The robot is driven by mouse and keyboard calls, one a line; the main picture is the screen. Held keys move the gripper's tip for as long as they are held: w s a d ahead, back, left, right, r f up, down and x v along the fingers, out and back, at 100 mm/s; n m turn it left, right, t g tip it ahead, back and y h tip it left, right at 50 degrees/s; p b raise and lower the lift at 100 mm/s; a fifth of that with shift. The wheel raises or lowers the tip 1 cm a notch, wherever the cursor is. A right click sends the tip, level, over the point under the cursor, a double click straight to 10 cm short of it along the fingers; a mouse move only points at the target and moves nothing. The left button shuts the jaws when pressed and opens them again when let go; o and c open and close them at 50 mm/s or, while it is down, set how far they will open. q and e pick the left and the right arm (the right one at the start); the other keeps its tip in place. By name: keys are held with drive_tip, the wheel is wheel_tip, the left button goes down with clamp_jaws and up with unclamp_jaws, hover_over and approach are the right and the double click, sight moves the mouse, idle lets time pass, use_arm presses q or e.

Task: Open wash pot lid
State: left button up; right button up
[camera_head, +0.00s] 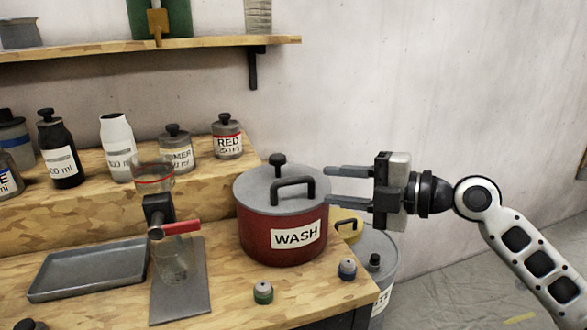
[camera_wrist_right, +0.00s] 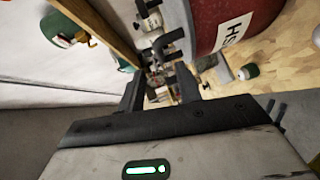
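The red wash pot (camera_head: 262,238) with its white WASH label stands at the right end of the wooden bench. Its grey lid (camera_head: 252,188) is on, with a black bar handle (camera_head: 292,183) and a black knob (camera_head: 277,159) on top. My right gripper (camera_head: 328,186) is open and empty just right of the pot, its fingers pointing left at about lid height. In the right wrist view the pot (camera_wrist_right: 240,18) shows at the upper right, and my open fingers (camera_wrist_right: 160,90) have nothing between them. My left gripper is not in view.
A shelf step behind holds several bottles, including the RED jar (camera_head: 228,140). A clear dispenser with a red lever (camera_head: 181,228) and a grey tray (camera_head: 90,270) stand left. Two small capped vials (camera_head: 263,292) (camera_head: 347,268) sit in front of the pot. A waste bin (camera_head: 376,262) stands below right.

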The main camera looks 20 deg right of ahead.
sight(299, 182)
drive_tip(key=p+x, duration=0.2)
drive_tip(key=x, duration=0.5)
drive_tip(key=shift+w+a+r+p, duration=0.15)
drive_tip(key=shift+w+a+p, duration=0.1)
drive_tip(key=shift+w+p, duration=0.1)
drive_tip(key=shift+w+a+f, duration=0.2)
drive_tip(key=shift+w+a, duration=0.05)
drive_tip(key=shift+a, duration=0.1)
clamp_jaws()
